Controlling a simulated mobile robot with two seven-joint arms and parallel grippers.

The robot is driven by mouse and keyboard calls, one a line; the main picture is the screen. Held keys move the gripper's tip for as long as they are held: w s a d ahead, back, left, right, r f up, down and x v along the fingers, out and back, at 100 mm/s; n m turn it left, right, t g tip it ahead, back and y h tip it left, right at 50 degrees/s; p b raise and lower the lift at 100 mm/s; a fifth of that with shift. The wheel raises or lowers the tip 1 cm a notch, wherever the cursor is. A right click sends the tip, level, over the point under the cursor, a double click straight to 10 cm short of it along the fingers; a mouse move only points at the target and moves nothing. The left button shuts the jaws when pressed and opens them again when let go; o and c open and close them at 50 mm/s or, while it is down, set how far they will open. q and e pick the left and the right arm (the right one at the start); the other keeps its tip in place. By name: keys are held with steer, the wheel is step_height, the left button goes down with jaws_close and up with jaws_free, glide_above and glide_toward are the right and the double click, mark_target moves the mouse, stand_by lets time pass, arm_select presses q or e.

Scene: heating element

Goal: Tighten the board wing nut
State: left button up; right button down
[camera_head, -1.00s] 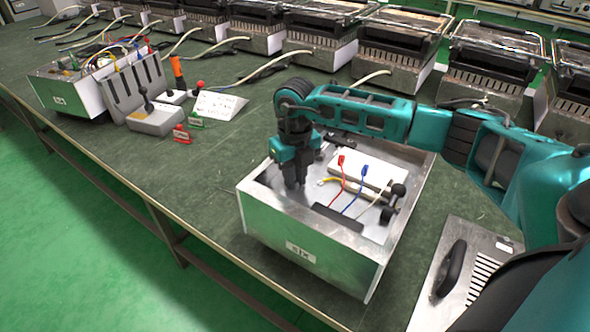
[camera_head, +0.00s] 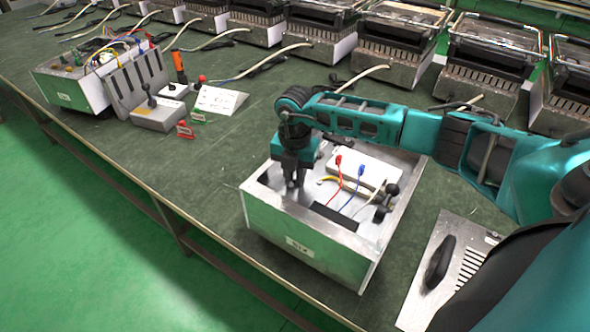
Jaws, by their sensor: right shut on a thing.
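The open metal box (camera_head: 318,240) stands on the green bench, right of the middle of the head view. Inside it a white board (camera_head: 365,168) carries a red, a blue and a yellow wire. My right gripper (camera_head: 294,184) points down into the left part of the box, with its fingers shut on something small. The wing nut itself cannot be made out; the fingers hide what they hold. My left gripper is not in view.
A metal panel with a black handle (camera_head: 438,263) lies right of the box. Several heaters (camera_head: 492,66) line the back. Bench room left of the box is clear.

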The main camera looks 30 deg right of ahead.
mark_target(295, 182)
steer(key=shift+m+p, duration=0.3)
steer(key=shift+m, duration=0.3)
steer(key=c, duration=1)
jaws_free()
steer(key=shift+c, duration=0.2)
step_height(295, 182, up, 13)
steer(key=shift+p, duration=0.45)
